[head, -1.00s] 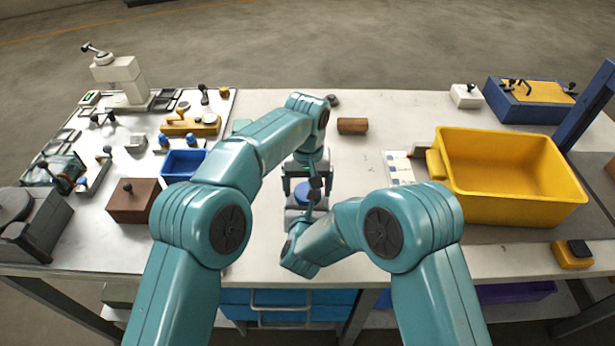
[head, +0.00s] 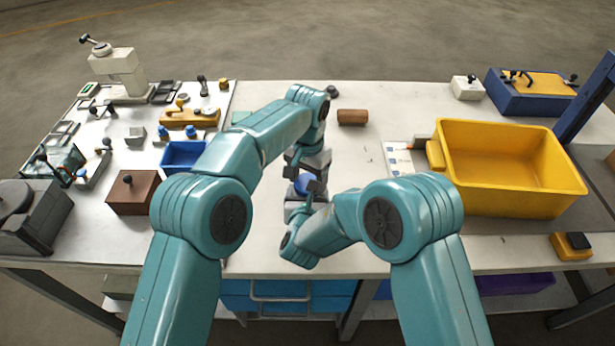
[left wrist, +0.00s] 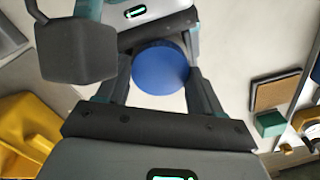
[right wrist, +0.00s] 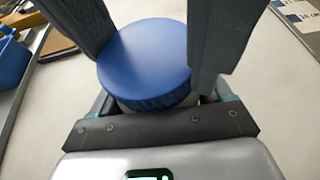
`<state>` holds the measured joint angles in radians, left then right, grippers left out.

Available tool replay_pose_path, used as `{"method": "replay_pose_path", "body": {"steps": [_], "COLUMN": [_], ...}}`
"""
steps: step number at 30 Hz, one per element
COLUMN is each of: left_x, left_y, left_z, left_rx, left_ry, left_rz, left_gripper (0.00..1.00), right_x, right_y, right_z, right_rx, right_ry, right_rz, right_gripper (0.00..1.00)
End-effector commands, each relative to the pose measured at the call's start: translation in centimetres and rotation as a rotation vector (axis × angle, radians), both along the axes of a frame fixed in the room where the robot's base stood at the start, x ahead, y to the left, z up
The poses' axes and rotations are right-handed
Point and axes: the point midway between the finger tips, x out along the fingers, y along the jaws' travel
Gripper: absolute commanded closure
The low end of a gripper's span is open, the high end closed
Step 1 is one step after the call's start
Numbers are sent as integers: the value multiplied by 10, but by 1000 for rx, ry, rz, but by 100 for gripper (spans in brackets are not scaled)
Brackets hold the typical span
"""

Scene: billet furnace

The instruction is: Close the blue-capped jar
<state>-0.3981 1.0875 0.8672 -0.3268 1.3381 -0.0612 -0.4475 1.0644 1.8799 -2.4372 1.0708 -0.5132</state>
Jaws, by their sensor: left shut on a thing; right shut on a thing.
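The blue cap (head: 308,184) sits on top of the jar, between my two grippers, near the front middle of the bench. It shows as a blue disc in the left wrist view (left wrist: 160,68) and with its ribbed rim in the right wrist view (right wrist: 145,60). A pale strip of the jar (right wrist: 150,109) shows below the rim; most of its body is hidden. My left gripper (head: 309,178) is shut on the cap, its dark fingers on either side. My right gripper (head: 299,207) is shut on the jar's body, lower and nearer. Whether the cap is fully seated is unclear.
A yellow bin (head: 440,188) stands at the right, a brown block (head: 352,117) lies behind the grippers. A blue tray (head: 184,155) and a brown box (head: 133,192) with a black knob stand at the left. Bench between the jar and yellow bin is mostly clear.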

Motion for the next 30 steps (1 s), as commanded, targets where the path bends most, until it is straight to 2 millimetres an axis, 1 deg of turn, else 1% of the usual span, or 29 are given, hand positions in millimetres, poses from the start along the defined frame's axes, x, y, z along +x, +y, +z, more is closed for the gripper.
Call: {"method": "replay_pose_path", "body": {"steps": [7,8,9,10,25,28,30], "left_x": [0,0,0,0,-2,-1,-1], "left_y": [1,1,1,1,-2,-3,-3], "left_z": [0,0,0,0,1,8,19], "left_rx": [1,1,1,1,-3,-4,-3], "left_ry": [0,-1,-1,0,5,3,2], "left_rz": [-7,-7,-6,-6,-8,-8,-9], "left_gripper": [70,30,17,8,8,8,8], "right_x": [0,0,1,1,1,1,0], "right_y": [-1,-1,-1,-1,1,1,1], "right_z": [1,1,1,1,1,1,0], "right_rx": [1,1,1,1,0,0,1], "right_ry": [-2,-2,-2,-2,-3,-3,-1], "right_rz": [-3,-3,-3,-3,3,4,4], "right_gripper": [100,100,100,100,100,100,100]}}
